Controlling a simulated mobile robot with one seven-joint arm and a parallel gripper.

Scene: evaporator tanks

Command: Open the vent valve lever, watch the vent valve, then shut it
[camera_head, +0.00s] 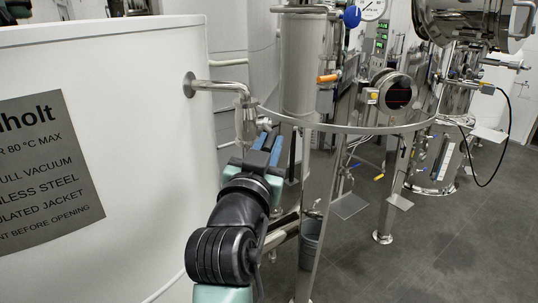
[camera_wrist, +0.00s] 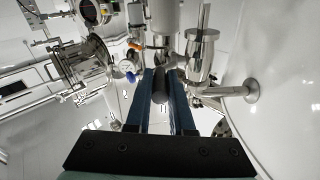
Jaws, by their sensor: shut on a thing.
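The vent valve (camera_head: 245,118) is a shiny steel body at the end of a pipe bent out of the white tank's side. It also shows in the wrist view (camera_wrist: 201,58), right of my fingers. My gripper (camera_head: 266,146) is beside and just below the valve in the head view. In the wrist view its two blue fingers (camera_wrist: 160,100) are closed around a dark rounded grip, which looks like the vent valve lever (camera_wrist: 160,84). The lever's root is hidden behind the fingers, and its exact angle cannot be told. In the head view the lever is hidden by my gripper.
The white tank (camera_head: 130,75) with a grey sign (camera_head: 45,165) fills the left. A bucket (camera_head: 310,240) is below. The floor at lower right is open.

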